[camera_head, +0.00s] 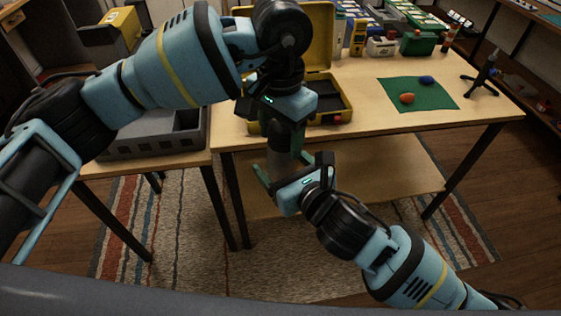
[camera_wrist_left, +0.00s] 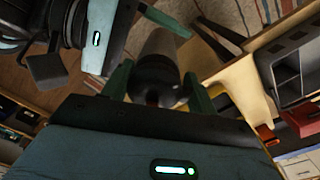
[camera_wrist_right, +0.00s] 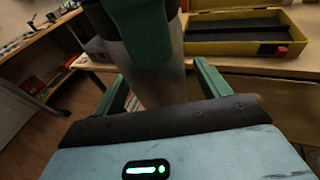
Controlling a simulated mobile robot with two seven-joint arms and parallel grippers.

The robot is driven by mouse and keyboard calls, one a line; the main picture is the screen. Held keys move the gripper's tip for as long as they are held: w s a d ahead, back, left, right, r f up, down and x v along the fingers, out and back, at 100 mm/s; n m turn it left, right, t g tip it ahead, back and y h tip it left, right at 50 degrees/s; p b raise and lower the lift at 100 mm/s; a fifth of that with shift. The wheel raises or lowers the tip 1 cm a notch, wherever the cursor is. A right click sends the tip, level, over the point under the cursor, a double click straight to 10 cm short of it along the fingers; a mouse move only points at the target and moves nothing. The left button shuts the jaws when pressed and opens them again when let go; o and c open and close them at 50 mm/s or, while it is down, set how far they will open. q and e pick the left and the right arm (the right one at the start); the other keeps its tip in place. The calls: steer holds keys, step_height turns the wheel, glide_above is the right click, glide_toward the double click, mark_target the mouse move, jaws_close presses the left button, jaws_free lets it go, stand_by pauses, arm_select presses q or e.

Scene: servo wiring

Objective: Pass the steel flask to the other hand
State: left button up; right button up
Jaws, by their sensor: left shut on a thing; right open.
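The steel flask (camera_head: 280,160) hangs in the air in front of the worktable, between my two grippers. My left gripper (camera_head: 284,138) comes from above and is shut on its dark-capped upper end. In the left wrist view the flask's grey body (camera_wrist_left: 162,44) extends away from my left fingers (camera_wrist_left: 158,92). My right gripper (camera_head: 282,168) is open from below right. In the right wrist view the grey flask body (camera_wrist_right: 157,84) stands between my right fingers (camera_wrist_right: 160,88), with gaps visible on both sides. The flask's far end is hidden there.
An open yellow case (camera_head: 330,85) stands on the table behind the grippers. A green mat (camera_head: 440,97) holds an orange and a blue item. A grey tray (camera_head: 150,148) is at left. Several boxes and bottles line the back. Space below the grippers shows a lower shelf.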

steer(key=shift+w+a, duration=0.15)
steer(key=shift+w, duration=0.1)
steer(key=shift+c, duration=0.4)
steer(key=c, duration=1.2)
arm_select(q)
steer(key=o, duration=1.7)
arm_select(e)
steer(key=shift+c, duration=0.3)
